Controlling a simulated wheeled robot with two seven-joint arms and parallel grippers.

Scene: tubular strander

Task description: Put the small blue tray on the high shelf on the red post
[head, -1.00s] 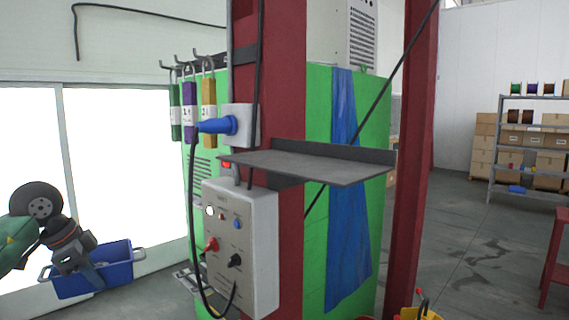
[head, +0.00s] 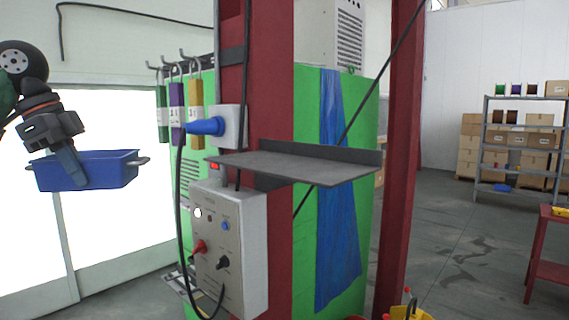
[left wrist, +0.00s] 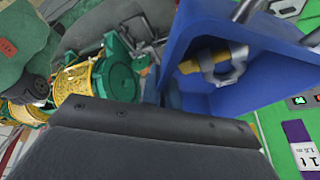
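The small blue tray (head: 110,170) hangs in the air at the left of the head view, roughly level and at about the shelf's height. My left gripper (head: 72,168) is shut on the tray's near wall. In the left wrist view the tray (left wrist: 255,88) shows its inside, with a yellow and grey item (left wrist: 215,62) in it. The high shelf (head: 290,167) is a flat grey plate with a raised back edge, fixed to the red post (head: 270,90). Its top looks empty. The tray is well left of it. My right gripper is out of view.
A grey control box (head: 232,245) hangs below the shelf, with a black cable looping up to a blue plug (head: 205,126) left of the post. A slanting dark rod (head: 375,95) passes near the shelf's right side.

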